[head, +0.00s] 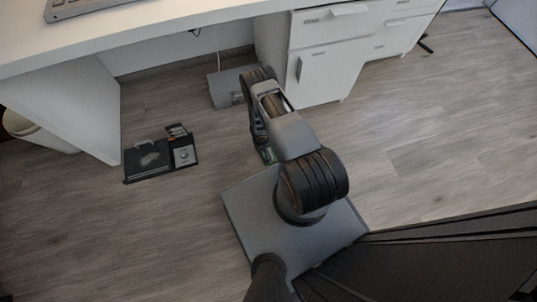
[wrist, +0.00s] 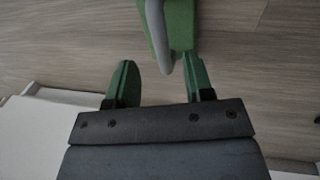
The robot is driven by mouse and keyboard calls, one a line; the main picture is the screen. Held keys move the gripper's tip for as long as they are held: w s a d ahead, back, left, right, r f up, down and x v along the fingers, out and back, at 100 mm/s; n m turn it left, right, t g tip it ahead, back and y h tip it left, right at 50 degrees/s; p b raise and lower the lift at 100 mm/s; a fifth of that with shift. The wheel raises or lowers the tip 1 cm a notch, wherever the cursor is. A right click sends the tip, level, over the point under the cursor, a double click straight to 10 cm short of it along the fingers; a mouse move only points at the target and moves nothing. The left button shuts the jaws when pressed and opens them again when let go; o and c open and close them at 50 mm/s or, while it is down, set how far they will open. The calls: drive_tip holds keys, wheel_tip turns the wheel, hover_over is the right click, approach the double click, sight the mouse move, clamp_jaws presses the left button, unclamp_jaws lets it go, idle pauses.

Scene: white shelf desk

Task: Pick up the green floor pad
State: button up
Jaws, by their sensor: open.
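The green floor pad (wrist: 182,22) shows at the top of the wrist view, cut off by the frame edge, with a rounded grey strip along its left side. My gripper (wrist: 158,60) is open, with one green finger on each side. The pad's near end lies just ahead of the fingers, closer to the right finger and overlapping its tip in the picture. I cannot tell whether they touch. In the head view only a small green patch (head: 268,155) shows beside my arm, and I cannot tell whether it is pad or finger.
A white desk with a drawer cabinet (head: 325,65) stands behind my arm. A grey box (head: 225,88) sits on the floor beside the cabinet. A black tray (head: 130,172) with small items lies on the floor at left. A white bin (head: 35,132) stands far left. Wood floor at right is clear.

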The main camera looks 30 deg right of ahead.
sight(268, 149)
drive_tip(key=shift+w+d+f+b, duration=0.1)
drive_tip(key=shift+d+f+b, duration=0.15)
drive_tip(key=shift+f+b, duration=1)
drive_tip(key=shift+d+f+b, duration=0.2)
drive_tip(key=shift+f+b, duration=0.7)
drive_tip(key=shift+f, duration=0.55)
drive_tip(key=shift+r, duration=0.1)
drive_tip(key=shift+c, duration=0.2)
clamp_jaws()
